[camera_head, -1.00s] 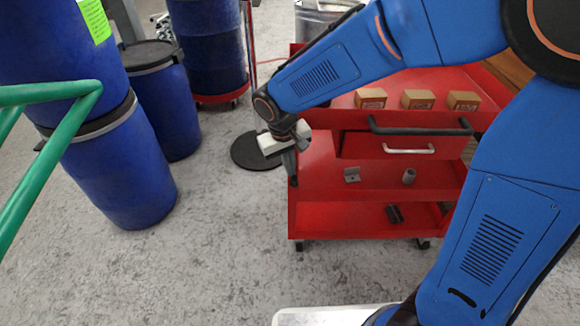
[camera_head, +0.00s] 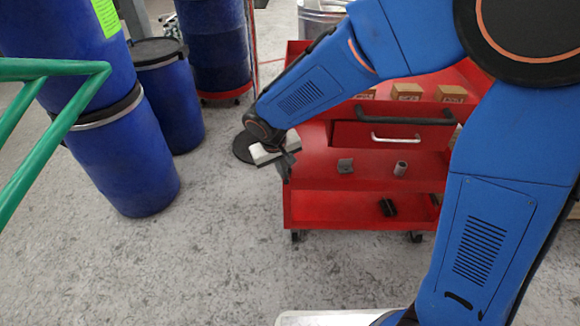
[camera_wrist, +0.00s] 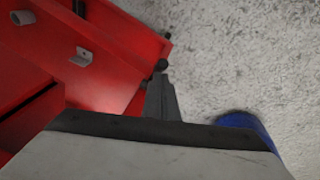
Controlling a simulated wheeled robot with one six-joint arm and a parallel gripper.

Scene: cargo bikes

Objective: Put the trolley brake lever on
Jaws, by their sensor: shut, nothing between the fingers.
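The red trolley (camera_head: 340,208) stands right of centre in the head view, and its corner (camera_wrist: 110,85) fills the upper left of the wrist view. My gripper (camera_head: 286,172) is at the trolley's left edge, above lower-shelf height, fingers pointing down. In the wrist view my gripper (camera_wrist: 162,82) has its fingers together and holds nothing. A small black knob (camera_wrist: 161,65) shows just beyond the fingertips at the trolley's edge. I cannot tell whether it is the brake lever's end or whether the fingers touch it. Dark castors (camera_head: 297,236) show under the trolley.
Blue drums (camera_head: 120,165) stand at the left, behind a green rail (camera_head: 60,122). The trolley carries small boxes (camera_head: 407,91), a bracket (camera_head: 345,166) and a grey cylinder (camera_head: 400,168). The floor in front is clear.

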